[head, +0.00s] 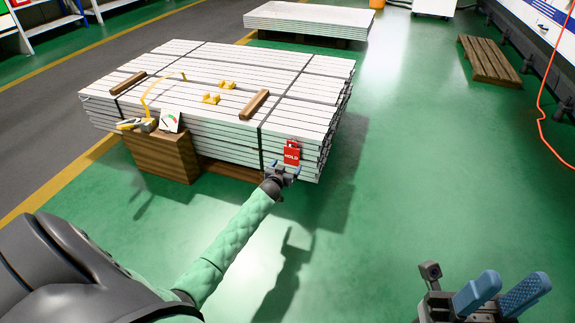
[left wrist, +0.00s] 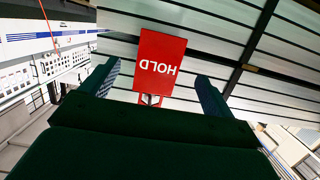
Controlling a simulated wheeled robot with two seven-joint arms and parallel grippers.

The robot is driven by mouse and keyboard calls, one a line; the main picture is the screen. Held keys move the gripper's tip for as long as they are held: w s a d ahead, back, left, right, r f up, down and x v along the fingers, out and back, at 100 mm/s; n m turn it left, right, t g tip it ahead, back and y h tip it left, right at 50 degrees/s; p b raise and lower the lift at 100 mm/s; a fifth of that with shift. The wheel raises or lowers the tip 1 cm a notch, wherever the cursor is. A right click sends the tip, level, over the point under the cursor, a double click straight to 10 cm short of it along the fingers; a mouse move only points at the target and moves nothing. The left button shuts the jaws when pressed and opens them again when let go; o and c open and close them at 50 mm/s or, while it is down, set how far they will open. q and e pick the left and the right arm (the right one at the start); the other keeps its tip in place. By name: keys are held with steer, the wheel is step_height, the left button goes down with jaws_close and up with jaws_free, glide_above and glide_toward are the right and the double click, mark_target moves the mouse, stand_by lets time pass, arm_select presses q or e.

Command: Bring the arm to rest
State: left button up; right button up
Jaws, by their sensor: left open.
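A red HOLD tag (head: 291,155) sits against the near right side of the banded stack of white profiles (head: 215,130). My left gripper (head: 285,167) is just in front of and below the tag, open. In the left wrist view the tag (left wrist: 160,62) appears upside down, between and beyond the two blue fingers (left wrist: 155,85), with nothing visibly gripped. A small red loop shows at the tag's edge. My right gripper (head: 508,290) is at the bottom right, its blue fingers apart and empty.
A wooden block (head: 160,153) stands at the stack's near left, with a small gauge card (head: 171,121) and yellow tool on it. Another stack (head: 310,20) lies behind. A pallet (head: 488,60) and orange cable (head: 541,110) are at right. The green floor between is clear.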

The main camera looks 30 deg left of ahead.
arm_select(q)
steer(key=p+v, duration=0.1)
steer(key=v, duration=0.4)
steer(key=shift+s+r, duration=0.1)
steer(key=shift+s, duration=0.2)
